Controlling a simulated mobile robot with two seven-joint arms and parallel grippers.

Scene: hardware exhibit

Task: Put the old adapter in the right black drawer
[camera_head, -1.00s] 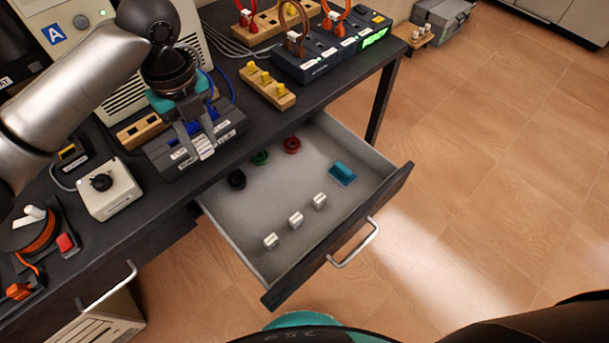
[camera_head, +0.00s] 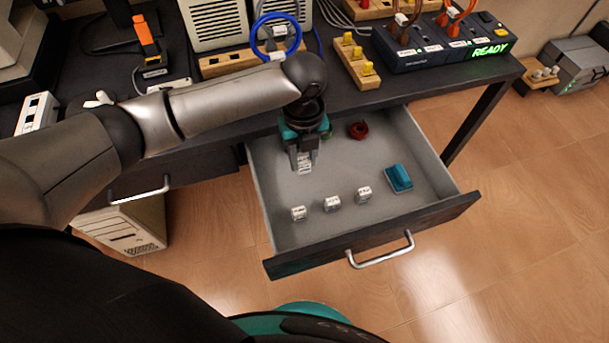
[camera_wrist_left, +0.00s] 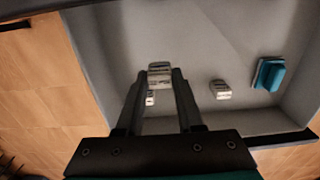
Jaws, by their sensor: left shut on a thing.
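The old adapter is a small whitish block (camera_head: 304,167), held between the fingertips of my left gripper (camera_head: 304,158). The wrist view shows the adapter (camera_wrist_left: 160,72) between the two shut fingers (camera_wrist_left: 160,85). The gripper points down over the back left part of the open black drawer (camera_head: 375,242), which has a grey inside. I cannot tell whether the adapter touches the drawer floor. My right gripper is not in view.
Three small white blocks stand in the drawer, one of them here (camera_head: 332,204). A teal block (camera_head: 398,178) and a red ring (camera_head: 358,130) lie further right. The desk (camera_head: 205,134) runs behind.

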